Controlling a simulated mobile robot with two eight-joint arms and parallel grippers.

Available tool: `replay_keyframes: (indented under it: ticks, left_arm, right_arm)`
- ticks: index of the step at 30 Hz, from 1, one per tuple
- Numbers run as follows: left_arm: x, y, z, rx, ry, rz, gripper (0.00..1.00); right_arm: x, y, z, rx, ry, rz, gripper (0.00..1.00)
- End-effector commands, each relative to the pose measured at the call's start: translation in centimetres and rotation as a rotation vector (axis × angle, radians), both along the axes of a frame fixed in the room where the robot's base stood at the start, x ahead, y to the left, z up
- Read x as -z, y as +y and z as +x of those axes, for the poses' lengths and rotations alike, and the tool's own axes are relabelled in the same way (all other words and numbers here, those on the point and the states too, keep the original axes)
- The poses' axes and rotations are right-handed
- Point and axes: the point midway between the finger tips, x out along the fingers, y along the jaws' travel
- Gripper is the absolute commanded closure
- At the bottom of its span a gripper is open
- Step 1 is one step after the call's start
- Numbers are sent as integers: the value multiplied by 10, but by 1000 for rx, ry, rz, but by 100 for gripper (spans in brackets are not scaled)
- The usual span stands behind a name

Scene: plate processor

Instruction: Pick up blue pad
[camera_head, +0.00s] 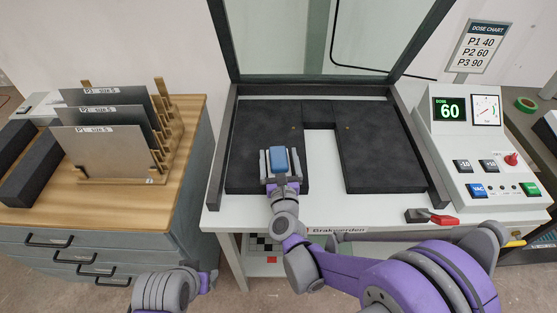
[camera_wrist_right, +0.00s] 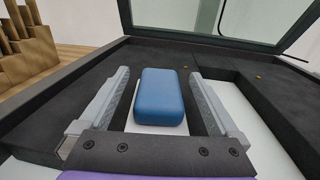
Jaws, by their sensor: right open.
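The blue pad (camera_head: 279,158) is a small rounded block lying on the plate processor's bed, over its left part. In the right wrist view the blue pad (camera_wrist_right: 160,97) sits between the two fingers, with a gap on each side. My right gripper (camera_head: 277,160) is open around it, and its fingers (camera_wrist_right: 158,95) do not touch the pad. My left arm shows at the bottom left of the head view, low in front of the cabinet; its gripper jaws cannot be made out.
The dark foam blocks (camera_head: 385,155) and raised frame (camera_head: 428,160) surround the bed. A glass lid (camera_head: 330,40) stands open behind. A control panel (camera_head: 482,150) showing 60 is at right, near a red-handled tool (camera_head: 443,220). A plate rack (camera_head: 165,135) stands on the left cabinet.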

Motion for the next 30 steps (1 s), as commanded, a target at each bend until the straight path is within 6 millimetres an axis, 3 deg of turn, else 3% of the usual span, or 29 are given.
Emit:
replay_keyframes:
  ticks: [8,23,30]
  left_arm:
    - [0,0,0,0,0,0,50]
    - [0,0,0,0,0,0,50]
    - [-1,0,0,0,0,0,50]
  right_arm:
    - [0,1,5,-1,0,0,4]
    - [0,1,5,-1,0,-1,94]
    - [-1,0,5,-1,0,-1,96]
